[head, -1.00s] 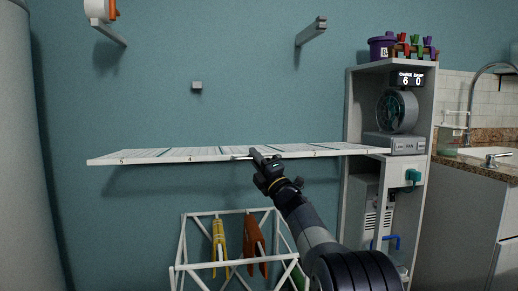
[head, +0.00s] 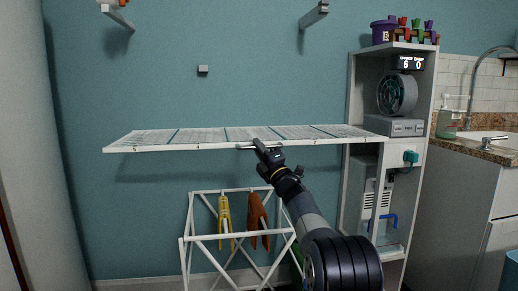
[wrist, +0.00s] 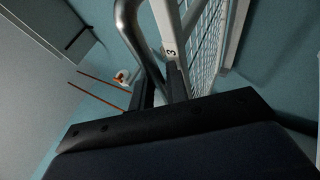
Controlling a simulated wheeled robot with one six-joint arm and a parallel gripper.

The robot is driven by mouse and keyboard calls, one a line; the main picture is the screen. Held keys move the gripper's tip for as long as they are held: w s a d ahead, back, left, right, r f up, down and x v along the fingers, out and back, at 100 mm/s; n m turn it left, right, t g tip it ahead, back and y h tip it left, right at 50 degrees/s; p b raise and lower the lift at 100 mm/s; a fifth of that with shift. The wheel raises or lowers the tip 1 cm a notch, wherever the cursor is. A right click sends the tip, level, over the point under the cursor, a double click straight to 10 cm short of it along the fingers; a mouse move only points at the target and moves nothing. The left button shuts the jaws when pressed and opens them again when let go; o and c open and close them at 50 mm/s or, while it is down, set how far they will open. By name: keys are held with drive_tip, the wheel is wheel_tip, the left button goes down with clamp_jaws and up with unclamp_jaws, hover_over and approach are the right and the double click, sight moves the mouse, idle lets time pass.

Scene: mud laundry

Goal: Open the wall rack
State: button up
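The wall rack (head: 190,138) is a white slatted panel that stands out from the teal wall, roughly level. Its top surface shows, with numbers along the front edge. A grey bar handle (head: 244,148) sits at the middle of that edge. My gripper (head: 258,143) is at this handle. In the wrist view, the curved grey handle (wrist: 130,30) runs down to between my two close fingers (wrist: 160,90), beside the rack edge marked 3 (wrist: 170,52). The fingers look closed around it; the exact contact is partly hidden.
A white drying frame (head: 225,191) with a yellow and a brown cloth stands below the rack. A tall shelf unit (head: 437,110) with a fan stands close to the rack's right end. Two brackets (head: 313,14) and a small block (head: 203,71) are on the wall above.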

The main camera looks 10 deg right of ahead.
drive_tip(key=o, duration=0.4)
drive_tip(key=shift+f, duration=0.35)
drive_tip(key=shift+d+f, duration=0.1)
drive_tip(key=v, duration=1)
drive_tip(key=shift+s+p, duration=0.3)
drive_tip(key=shift+s, duration=0.1)
drive_tip(key=x, duration=1.1)
drive_tip(key=shift+d, duration=0.15)
